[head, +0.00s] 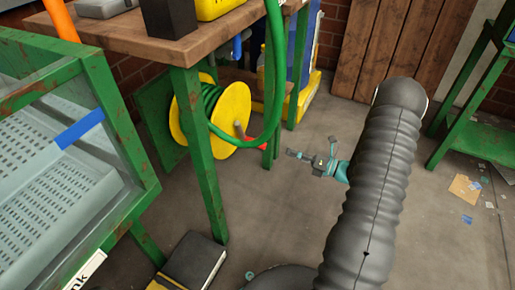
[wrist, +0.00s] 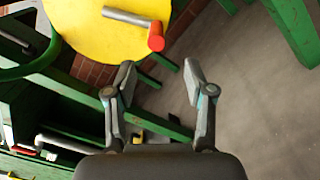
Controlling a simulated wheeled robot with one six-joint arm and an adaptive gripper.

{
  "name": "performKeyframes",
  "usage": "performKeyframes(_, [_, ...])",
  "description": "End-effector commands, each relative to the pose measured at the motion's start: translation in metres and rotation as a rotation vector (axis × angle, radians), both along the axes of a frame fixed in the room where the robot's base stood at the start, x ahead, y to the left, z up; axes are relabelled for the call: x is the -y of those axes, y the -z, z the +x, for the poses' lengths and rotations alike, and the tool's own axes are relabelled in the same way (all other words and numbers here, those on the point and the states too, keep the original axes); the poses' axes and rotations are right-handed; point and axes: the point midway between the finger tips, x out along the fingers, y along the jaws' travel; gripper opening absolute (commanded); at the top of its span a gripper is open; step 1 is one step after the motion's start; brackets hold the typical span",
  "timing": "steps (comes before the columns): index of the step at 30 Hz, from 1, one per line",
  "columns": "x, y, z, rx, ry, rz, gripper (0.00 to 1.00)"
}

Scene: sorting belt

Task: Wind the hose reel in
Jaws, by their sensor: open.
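The hose reel (head: 235,106) has yellow side discs and green hose (head: 208,97) wound on it. It stands under the wooden bench, and a length of green hose hangs across its front. Its crank has a red handle (head: 253,143) at the lower right of the disc. In the wrist view the yellow disc (wrist: 85,28) fills the upper left, with the grey crank arm and the red handle (wrist: 156,36) in front of it. My gripper (wrist: 159,72) is open and empty, below the red handle in that view. In the head view my gripper (head: 300,157) is right of the handle, apart from it.
The wooden bench (head: 130,38) on green legs (head: 200,150) stands over the reel; one leg is close beside the crank. A green-framed bin with pale crates (head: 50,190) is at left. A black and yellow box (head: 190,262) lies on the floor. Floor at right is mostly clear.

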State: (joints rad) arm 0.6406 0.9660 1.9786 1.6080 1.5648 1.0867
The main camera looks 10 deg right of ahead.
Motion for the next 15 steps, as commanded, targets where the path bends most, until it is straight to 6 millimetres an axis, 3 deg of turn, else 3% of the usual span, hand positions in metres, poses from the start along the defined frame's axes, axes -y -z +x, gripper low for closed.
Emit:
performKeyframes(6, [-0.0048, -0.0025, -0.007, 0.307, -0.008, -0.247, 0.54])
performKeyframes(15, [-0.0063, -0.0021, -0.0069, 0.5, -0.01, -0.401, 0.54])
